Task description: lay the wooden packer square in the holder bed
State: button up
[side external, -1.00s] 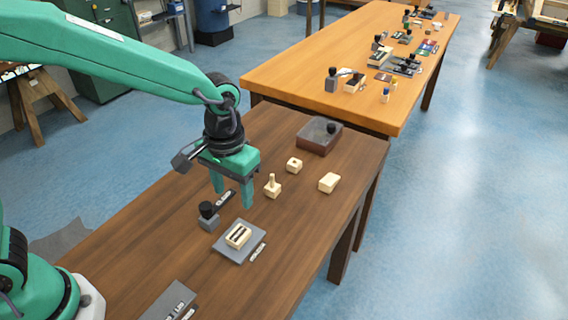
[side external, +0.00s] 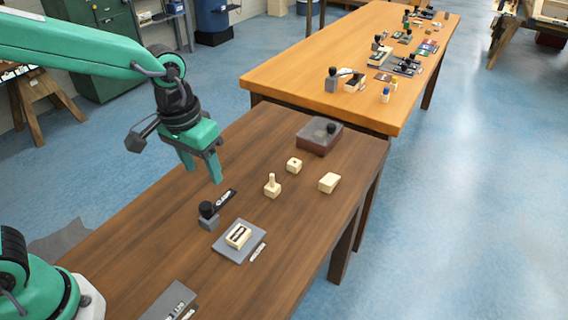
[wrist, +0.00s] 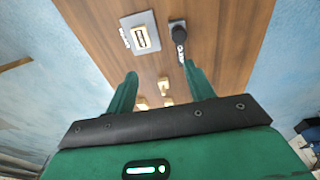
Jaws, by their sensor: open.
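A plain pale wooden block (side external: 329,182), which looks like the packer, lies on the dark table at the right; it also shows in the wrist view (wrist: 142,103). A pale slotted wooden piece (side external: 238,236), seemingly the holder bed, sits on a grey plate (side external: 222,247) near the front; the wrist view shows it at the top (wrist: 141,38). No separate block is seen on it. My gripper (side external: 203,176) is open and empty, tilted above the table's left edge, left of the plain block and behind the holder. Its fingers (wrist: 160,69) are apart in the wrist view.
A pegged wooden block (side external: 272,187) and a small holed block (side external: 294,165) stand between my gripper and the plain block. A black-knobbed clamp (side external: 208,216) stands beside the plate. The right front table is clear.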

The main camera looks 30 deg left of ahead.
jog(key=s+a+r+t, duration=0.4)
jog(key=s+a+r, duration=0.2)
jog(key=s+a, duration=0.5)
jog(key=shift+a, duration=0.35)
